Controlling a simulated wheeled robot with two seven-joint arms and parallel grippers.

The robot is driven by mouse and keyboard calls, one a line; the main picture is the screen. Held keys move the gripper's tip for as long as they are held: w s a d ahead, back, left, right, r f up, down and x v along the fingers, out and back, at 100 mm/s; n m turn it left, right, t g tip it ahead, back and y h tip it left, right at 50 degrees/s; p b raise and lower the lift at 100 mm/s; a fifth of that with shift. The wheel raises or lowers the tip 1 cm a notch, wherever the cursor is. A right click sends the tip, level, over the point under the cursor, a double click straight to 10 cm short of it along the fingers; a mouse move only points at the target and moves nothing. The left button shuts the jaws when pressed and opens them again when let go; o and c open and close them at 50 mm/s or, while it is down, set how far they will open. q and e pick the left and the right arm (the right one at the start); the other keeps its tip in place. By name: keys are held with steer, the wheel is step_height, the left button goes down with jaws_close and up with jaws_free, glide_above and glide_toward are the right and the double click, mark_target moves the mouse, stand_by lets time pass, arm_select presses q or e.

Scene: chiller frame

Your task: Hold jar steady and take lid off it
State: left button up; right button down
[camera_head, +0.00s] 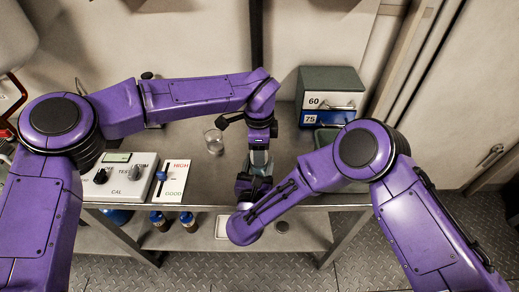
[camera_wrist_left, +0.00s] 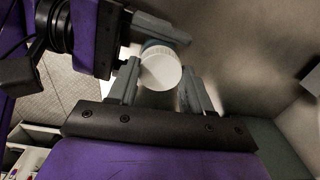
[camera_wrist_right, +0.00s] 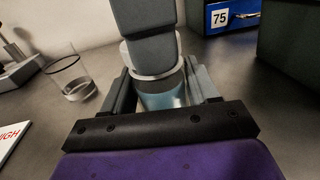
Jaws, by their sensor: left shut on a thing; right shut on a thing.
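The jar (camera_wrist_right: 166,97) is clear with pale blue contents in the right wrist view, between the two fingers of my right gripper (camera_wrist_right: 160,92), which is shut on its body. Its white round lid (camera_wrist_left: 160,72) faces the camera in the left wrist view. My left gripper (camera_wrist_left: 162,82) is shut on the lid, its fingers on either side. In the right wrist view a left finger covers much of the lid. In the head view my left gripper (camera_head: 260,160) comes down from above, over my right gripper (camera_head: 252,182); the jar is mostly hidden there. Its base is hidden.
An empty glass (camera_head: 214,141) stands left of the grippers on the grey bench. A control box (camera_head: 122,180) and a HIGH/GOOD panel (camera_head: 173,180) lie at the front left. A drawer cabinet (camera_head: 330,95) stands at the back right. Bottles (camera_head: 158,220) sit on the lower shelf.

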arm_select(q)
steer(key=shift+r, duration=0.1)
arm_select(e)
steer(key=shift+d, duration=0.1)
arm_select(q)
steer(key=shift+r, duration=1.05)
steer(key=shift+r, duration=2)
arm_select(e)
steer(key=shift+c, duration=1)
jaws_free()
